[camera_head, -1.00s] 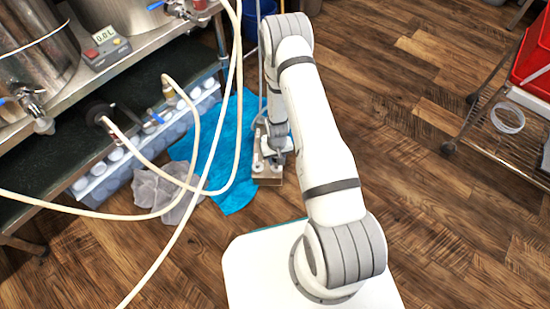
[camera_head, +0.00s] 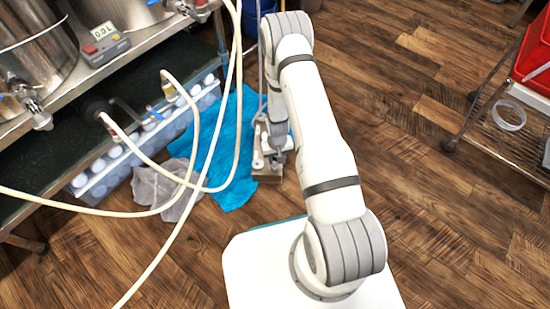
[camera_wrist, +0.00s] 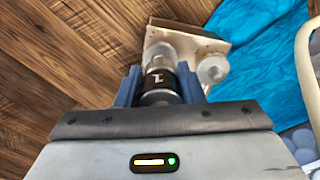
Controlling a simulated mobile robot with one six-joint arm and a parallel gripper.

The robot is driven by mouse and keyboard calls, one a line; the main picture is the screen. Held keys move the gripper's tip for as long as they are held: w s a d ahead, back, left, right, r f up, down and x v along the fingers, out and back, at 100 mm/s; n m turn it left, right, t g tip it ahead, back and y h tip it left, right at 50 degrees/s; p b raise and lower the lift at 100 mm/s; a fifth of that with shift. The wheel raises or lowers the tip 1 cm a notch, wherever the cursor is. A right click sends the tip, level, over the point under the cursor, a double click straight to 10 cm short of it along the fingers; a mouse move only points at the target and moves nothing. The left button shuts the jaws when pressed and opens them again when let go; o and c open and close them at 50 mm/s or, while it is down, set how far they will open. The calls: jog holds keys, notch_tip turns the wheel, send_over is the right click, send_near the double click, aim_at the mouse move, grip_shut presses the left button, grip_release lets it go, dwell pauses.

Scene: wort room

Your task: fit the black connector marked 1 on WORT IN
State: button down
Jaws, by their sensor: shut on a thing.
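The black connector (camera_wrist: 158,97) marked 1 is between the blue fingers of my gripper (camera_wrist: 158,84) in the wrist view. The gripper is shut on it. A pale metal cylinder shows at the connector's far end. Just beyond is a beige block (camera_wrist: 213,43) with a round pale fitting (camera_wrist: 212,69) beside the connector. I cannot tell whether connector and block touch. In the head view my gripper (camera_head: 270,152) is low over the block (camera_head: 267,175), and the connector is too small to make out. No WORT IN label is readable in either view.
A steel bench with kettles (camera_head: 35,65) and a small meter (camera_head: 105,43) stands at left. Cream hoses (camera_head: 213,120) loop before it. A blue towel (camera_head: 238,190) and grey cloth (camera_head: 155,190) lie on the floor. A wire rack (camera_head: 490,130) stands right; the middle floor is clear.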

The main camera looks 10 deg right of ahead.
jog(key=shift+f+b, duration=1)
jog(key=shift+f, duration=0.35)
jog(key=c, duration=0.9)
grip_release()
jog(key=shift+r+p, duration=1.8)
jog(key=shift+r, duration=2.15)
